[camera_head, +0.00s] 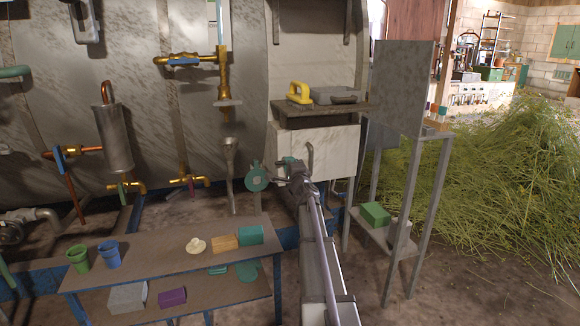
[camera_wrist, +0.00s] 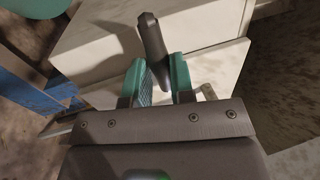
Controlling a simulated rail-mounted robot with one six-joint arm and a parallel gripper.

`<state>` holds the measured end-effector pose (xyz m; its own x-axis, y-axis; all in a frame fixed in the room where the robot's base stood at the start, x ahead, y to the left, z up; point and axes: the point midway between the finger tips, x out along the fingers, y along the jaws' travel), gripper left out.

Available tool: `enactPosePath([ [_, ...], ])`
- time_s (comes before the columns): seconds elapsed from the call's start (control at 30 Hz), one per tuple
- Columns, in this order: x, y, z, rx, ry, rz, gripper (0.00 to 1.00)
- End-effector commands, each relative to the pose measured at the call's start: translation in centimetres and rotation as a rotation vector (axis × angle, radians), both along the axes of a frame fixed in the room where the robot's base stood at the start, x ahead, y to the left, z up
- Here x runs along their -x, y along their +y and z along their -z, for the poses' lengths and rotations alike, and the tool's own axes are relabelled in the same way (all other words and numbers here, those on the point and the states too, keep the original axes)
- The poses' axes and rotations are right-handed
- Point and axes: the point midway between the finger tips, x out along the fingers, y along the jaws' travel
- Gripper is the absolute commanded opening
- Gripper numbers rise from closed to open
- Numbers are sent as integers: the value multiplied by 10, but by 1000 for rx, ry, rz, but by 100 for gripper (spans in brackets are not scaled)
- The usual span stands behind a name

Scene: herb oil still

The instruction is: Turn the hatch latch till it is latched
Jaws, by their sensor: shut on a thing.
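The hatch is a white box-like front (camera_head: 338,148) below a dark shelf in the head view. Its pale panels also fill the upper part of the wrist view (camera_wrist: 110,40). The hatch latch (camera_wrist: 152,38) shows there as a dark, rounded lever standing tilted between the teal fingers. My gripper (camera_wrist: 159,80) is shut on this lever, with its top end sticking out past the fingertips. In the head view my gripper (camera_head: 291,166) is at the hatch's lower left. A grey bar (camera_head: 310,158) shows just right of it; I cannot tell whether it is the same lever.
A teal round flange (camera_head: 257,177) is close left of my gripper. A yellow-handled tool (camera_head: 299,93) lies on the shelf above. A metal stand (camera_head: 398,210) rises at right. A bench (camera_head: 170,262) with cups and blocks stands at lower left.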

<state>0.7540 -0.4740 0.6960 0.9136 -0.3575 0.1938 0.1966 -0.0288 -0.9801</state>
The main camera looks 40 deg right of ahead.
Motion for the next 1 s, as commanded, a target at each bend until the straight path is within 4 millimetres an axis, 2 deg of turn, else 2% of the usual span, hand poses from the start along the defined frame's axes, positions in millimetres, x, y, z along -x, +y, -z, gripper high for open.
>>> enactPosePath([
  [0.4, -2, 0, -1, -10, -6, -3, 0],
  [0.43, -2, 0, -1, -10, -6, -3, 23],
  [0.63, -1, 0, -1, -10, -5, -2, 42],
  [0.87, 0, 0, 0, -8, -4, -1, 44],
  [1.0, 10, 4, 3, -7, -4, -1, 44],
])
